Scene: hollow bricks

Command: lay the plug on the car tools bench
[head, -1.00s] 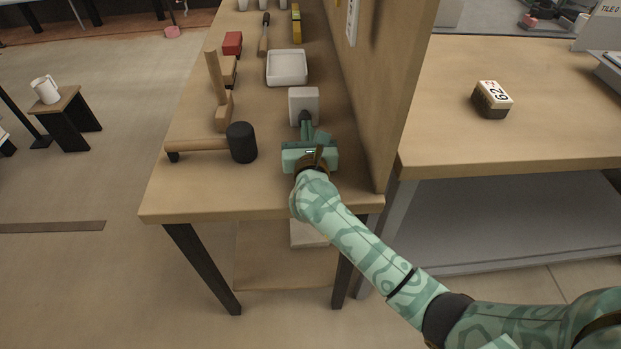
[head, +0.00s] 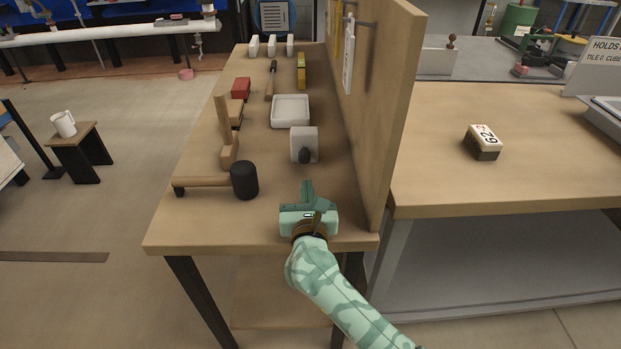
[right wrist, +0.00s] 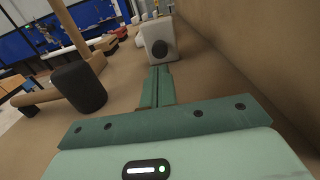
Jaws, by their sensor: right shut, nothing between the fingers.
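A pale block with a dark round knob on its near face (head: 304,143), which looks like the plug, rests on the wooden tool bench (head: 215,225), near the upright panel. It also shows in the right wrist view (right wrist: 158,32), straight ahead of the fingertips. My right gripper (head: 307,186) is shut and empty over the near part of the bench. Its fingers point at the block, with a gap between them in the head view; the fingers also show in the right wrist view (right wrist: 161,72). My left gripper is not in view.
A black-headed mallet (head: 244,180) lies left of the gripper. A white tray (head: 290,111), a red block (head: 241,88) and wooden tools lie farther back. The upright wooden panel (head: 385,110) borders the bench on the right. The bench's near left corner is bare.

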